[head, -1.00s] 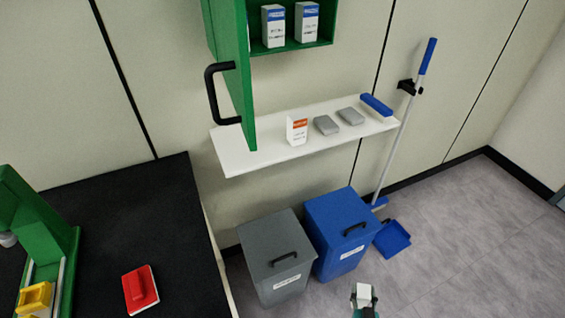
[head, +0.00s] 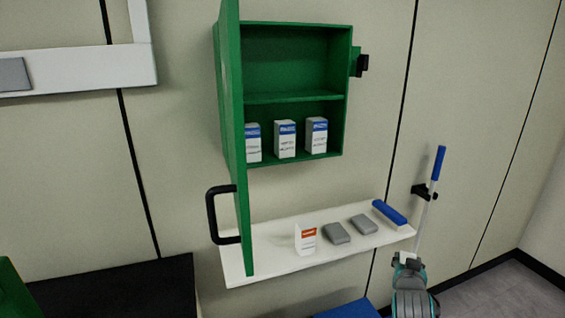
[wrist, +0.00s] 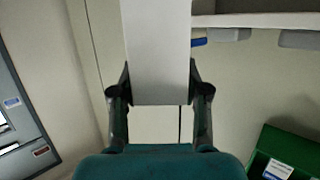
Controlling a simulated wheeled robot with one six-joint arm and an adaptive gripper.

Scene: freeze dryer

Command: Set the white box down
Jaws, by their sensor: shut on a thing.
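The box is held in the air, apart from the wall and shelf as far as I can tell. A white wall shelf (head: 270,263) carries another white box with an orange band (head: 305,239). The open green cabinet (head: 298,75) hangs above it.
Several blue-topped white boxes (head: 285,140) stand in the cabinet's lower compartment; its upper one is empty. Two grey blocks (head: 335,233) and a blue bar (head: 389,212) fill the shelf's right part. The green door (head: 235,130) swings out at left. A broom handle (head: 432,190) rises behind my gripper.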

